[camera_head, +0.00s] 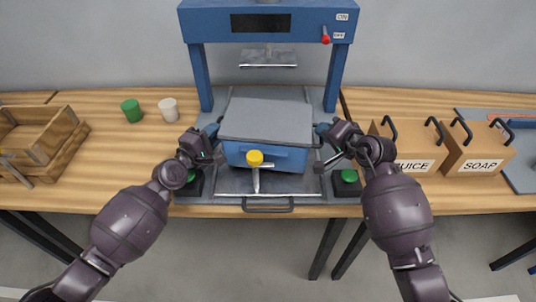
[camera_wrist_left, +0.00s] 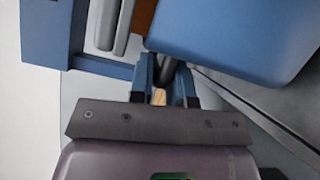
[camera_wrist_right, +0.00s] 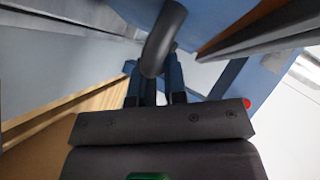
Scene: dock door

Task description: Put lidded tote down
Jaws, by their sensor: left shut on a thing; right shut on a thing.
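The lidded tote (camera_head: 277,158), blue with a grey lid (camera_head: 268,120), is in the middle of the head view, level-looking, at the front of the blue press frame. My left gripper (camera_head: 217,143) is shut on the dark handle at its left end; this handle (camera_wrist_left: 164,72) shows between the fingers in the left wrist view. My right gripper (camera_head: 326,146) is shut on the handle at its right end, a dark curved bar (camera_wrist_right: 163,38) in the right wrist view. The tote's underside is hidden, so I cannot tell whether it touches the grey plate (camera_head: 268,182) below.
The blue press frame (camera_head: 265,24) stands behind the tote. A yellow-topped lever (camera_head: 255,160) stands before it, with green buttons (camera_head: 349,176) beside. Bare wood (camera_head: 110,170) shows at left.

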